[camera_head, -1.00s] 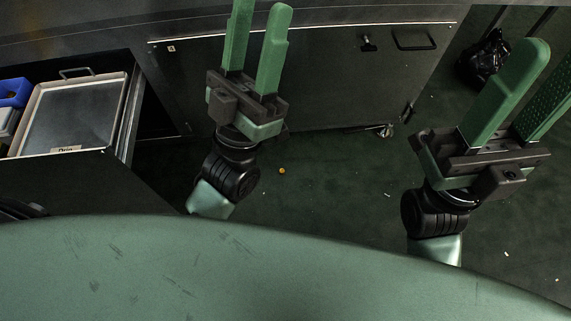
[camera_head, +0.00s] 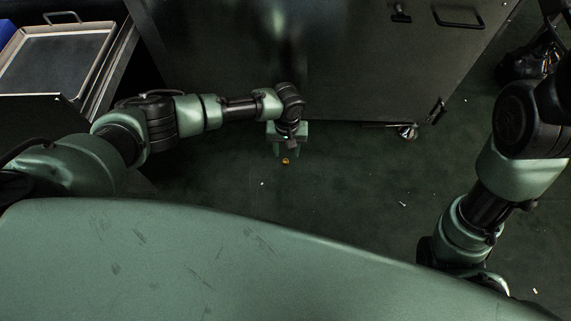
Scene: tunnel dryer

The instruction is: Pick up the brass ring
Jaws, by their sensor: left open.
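The brass ring (camera_head: 285,161) is a tiny golden spot on the dark green floor, near the middle of the head view. My left gripper (camera_head: 286,153) points down right by the ring, its green fingers seen from above and small. It is open. The ring shows just beyond the fingertips in the picture; I cannot tell whether it lies between the fingers or how high they are above it. My right arm comes in at the right edge, but its gripper is not in view.
A dark cabinet (camera_head: 370,70) with a handle and a caster stands behind the gripper. An open drawer with a metal tray (camera_head: 98,72) is at upper left. A black bundle (camera_head: 525,62) lies at upper right. Small pale scraps dot the otherwise clear floor.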

